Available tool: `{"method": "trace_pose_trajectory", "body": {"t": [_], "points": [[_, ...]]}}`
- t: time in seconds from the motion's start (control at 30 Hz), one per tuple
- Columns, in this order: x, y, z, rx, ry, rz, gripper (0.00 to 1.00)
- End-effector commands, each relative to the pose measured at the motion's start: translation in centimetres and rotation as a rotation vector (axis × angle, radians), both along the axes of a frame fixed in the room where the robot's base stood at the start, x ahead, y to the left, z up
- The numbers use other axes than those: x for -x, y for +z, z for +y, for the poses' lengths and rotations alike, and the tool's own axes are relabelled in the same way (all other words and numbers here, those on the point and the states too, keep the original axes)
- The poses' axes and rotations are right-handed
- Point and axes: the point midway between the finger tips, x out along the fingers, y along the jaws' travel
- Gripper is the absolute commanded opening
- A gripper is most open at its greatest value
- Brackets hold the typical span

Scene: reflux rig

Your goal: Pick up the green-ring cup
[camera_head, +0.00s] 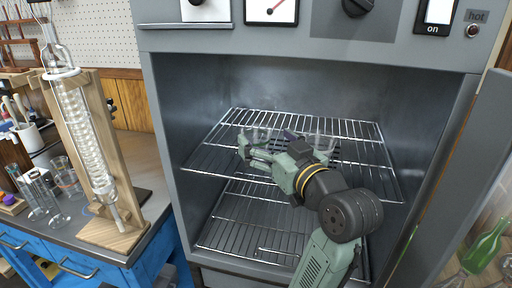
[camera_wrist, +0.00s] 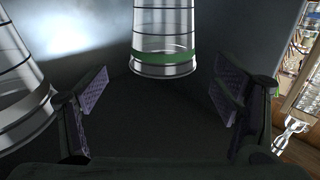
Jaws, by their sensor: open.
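In the wrist view a clear glass cup with a green ring (camera_wrist: 163,57) near one end is at the top centre, its far end cut off by the frame. My gripper (camera_wrist: 160,90) is open, its two pads to the left and right below the cup in the picture, and nothing is between them. In the head view my gripper (camera_head: 247,147) is inside the oven over the upper wire rack (camera_head: 355,150). Faint clear glass shows around it there, but I cannot tell which piece is the green-ring cup.
Another clear cup (camera_wrist: 22,100) stands close to the left finger in the wrist view. The oven's side walls and open door (camera_head: 455,190) bound the space. A lower rack (camera_head: 240,218) lies beneath. A glass condenser on a wooden stand (camera_head: 85,135) is on the bench at left.

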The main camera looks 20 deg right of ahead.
Motion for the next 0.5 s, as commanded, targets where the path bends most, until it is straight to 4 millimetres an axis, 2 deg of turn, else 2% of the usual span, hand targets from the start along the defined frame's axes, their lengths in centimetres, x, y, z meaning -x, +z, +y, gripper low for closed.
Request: {"method": "trace_pose_trajectory", "body": {"t": [0.3, 0.5], "points": [[-4.3, 0.1, 0.9, -0.002, 0.003, 0.002, 0.82], [-4.9, 0.0, 1.0, -0.001, 0.001, 0.000, 0.82]]}}
